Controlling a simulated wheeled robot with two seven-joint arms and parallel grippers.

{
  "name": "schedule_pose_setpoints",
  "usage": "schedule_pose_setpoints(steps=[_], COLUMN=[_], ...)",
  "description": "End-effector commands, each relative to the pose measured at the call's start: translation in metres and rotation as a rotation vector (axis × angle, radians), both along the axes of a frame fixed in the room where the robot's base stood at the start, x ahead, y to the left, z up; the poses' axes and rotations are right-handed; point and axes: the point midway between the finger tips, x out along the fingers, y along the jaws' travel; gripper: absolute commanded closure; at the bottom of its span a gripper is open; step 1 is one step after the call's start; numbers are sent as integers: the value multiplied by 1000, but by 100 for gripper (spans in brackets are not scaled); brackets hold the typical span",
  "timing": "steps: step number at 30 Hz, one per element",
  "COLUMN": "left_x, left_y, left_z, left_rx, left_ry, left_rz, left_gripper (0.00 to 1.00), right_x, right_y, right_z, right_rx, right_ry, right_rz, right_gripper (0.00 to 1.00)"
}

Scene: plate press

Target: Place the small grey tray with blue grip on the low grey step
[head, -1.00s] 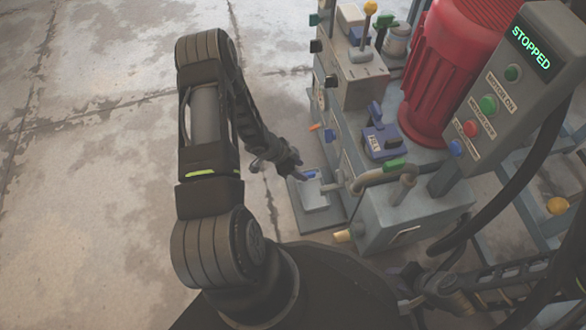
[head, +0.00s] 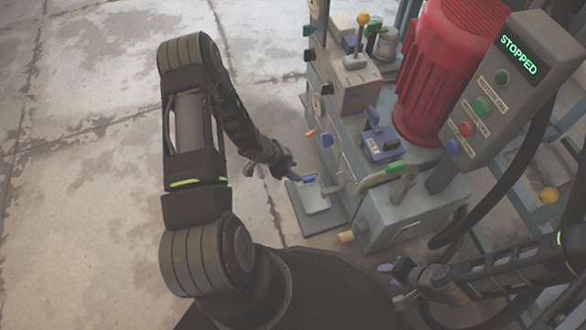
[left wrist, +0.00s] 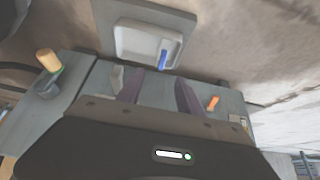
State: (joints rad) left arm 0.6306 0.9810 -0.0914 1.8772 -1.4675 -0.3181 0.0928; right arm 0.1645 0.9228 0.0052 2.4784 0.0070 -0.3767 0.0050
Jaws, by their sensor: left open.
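The small grey tray (head: 317,201) lies on the low grey step (head: 322,228), beside the foot of the machine. Its blue grip (head: 309,179) is at the edge near my left gripper. In the left wrist view, the tray (left wrist: 136,46) rests within the outline of the step (left wrist: 111,13), with the blue grip (left wrist: 163,60) at its right. My left gripper (head: 291,175) is open and empty, just left of the grip in the head view. In the left wrist view its fingers (left wrist: 158,92) stand apart, with a gap to the grip. My right gripper (head: 394,283) looks open, at the lower right.
The machine with a red motor (head: 445,75) and blue and green levers stands right of the tray. A control box (head: 510,75) reads STOPPED. Bare concrete floor (head: 80,200) is free at left.

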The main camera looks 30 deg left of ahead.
Motion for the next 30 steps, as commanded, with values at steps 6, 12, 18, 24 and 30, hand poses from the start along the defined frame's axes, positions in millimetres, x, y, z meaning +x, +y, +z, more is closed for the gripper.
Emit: schedule_pose_setpoints(steps=[6, 12, 18, 24, 30], left_x=[0, -13, -70, -138, -159], left_y=[-18, -95, -182, -218, -222], left_z=[4, 20, 40, 53, 56], left_rx=[-32, -164, -264, -240, -217], left_ry=[13, 111, 324, 499, 545], left_rz=[33, 210, 481, 694, 760], left_gripper=[57, 57, 57, 57, 57], right_x=[0, 0, 0, 0, 0], right_y=[0, 0, 0, 0, 0], right_z=[0, 0, 0, 0, 0], right_rx=[0, 0, 0, 0, 0], right_ry=[0, 0, 0, 0, 0], right_rz=[0, 0, 0, 0, 0], right_gripper=[64, 64, 64, 64, 64])
